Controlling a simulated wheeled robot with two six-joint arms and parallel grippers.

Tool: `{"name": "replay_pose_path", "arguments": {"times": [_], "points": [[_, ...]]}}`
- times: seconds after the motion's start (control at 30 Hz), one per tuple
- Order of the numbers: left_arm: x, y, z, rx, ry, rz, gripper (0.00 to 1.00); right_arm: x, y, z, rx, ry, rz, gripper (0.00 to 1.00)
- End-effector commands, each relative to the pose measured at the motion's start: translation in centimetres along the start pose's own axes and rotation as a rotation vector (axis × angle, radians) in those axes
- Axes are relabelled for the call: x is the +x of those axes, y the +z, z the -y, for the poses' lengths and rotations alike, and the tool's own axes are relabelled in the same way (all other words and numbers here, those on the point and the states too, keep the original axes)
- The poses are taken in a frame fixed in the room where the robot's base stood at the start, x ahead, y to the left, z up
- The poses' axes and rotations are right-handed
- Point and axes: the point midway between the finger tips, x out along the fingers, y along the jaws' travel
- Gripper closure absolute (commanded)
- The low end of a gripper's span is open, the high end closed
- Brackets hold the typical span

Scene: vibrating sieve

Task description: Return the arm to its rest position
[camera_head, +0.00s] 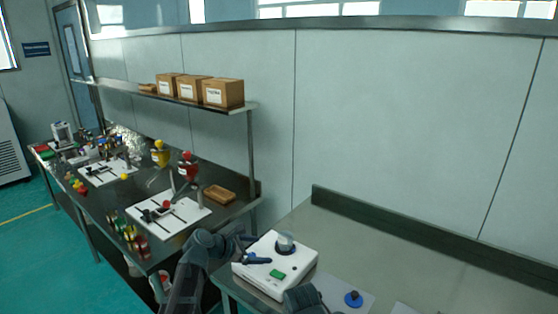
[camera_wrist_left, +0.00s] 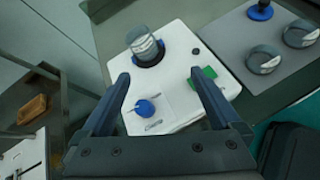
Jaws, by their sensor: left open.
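My left gripper (camera_head: 262,256) is over the white machine, which shows in the head view (camera_head: 255,275) and the left wrist view (camera_wrist_left: 170,105). Its two dark blue fingers (camera_wrist_left: 160,80) are spread apart, with nothing held between them. A clear, grey-topped cylinder (camera_wrist_left: 143,44) stands on a dark blue ring at the machine's far part. A blue knob (camera_wrist_left: 145,107) and a green panel (camera_wrist_left: 203,76) are on the machine's top. A dark rounded part of my own body shows at the bottom of the head view; I see no right gripper fingers.
A grey mat (camera_wrist_left: 250,35) beside the machine holds a blue-based piece (camera_head: 353,299) and two round metal pieces (camera_wrist_left: 263,60). The steel table (camera_head: 400,250) behind is clear. A left bench holds white trays (camera_head: 185,222), a brown tray (camera_head: 219,194) and a shelf with boxes (camera_head: 223,93).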

Motion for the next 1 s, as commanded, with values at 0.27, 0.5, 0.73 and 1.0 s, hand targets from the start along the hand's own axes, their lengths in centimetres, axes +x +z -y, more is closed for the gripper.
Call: {"name": "replay_pose_path", "arguments": {"times": [0.27, 0.5, 0.73, 1.0], "points": [[-3.2, -7.1, 9.5, 0.867, -0.301, -0.282, 0.03, 0.0, 0.0, 0.0, 0.000, 0.000, 0.000, 0.40], [-7.9, -12.6, 14.4, 1.463, -0.682, -0.392, 0.03, 0.0, 0.0, 0.0, 0.000, 0.000, 0.000, 0.40], [-12.4, -15.8, 17.0, 1.819, -1.030, -0.388, 0.03, 0.0, 0.0, 0.0, 0.000, 0.000, 0.000, 0.40], [-10.1, -12.8, 22.5, 1.970, -1.215, -0.297, 0.03, 0.0, 0.0, 0.0, 0.000, 0.000, 0.000, 0.40]]}}
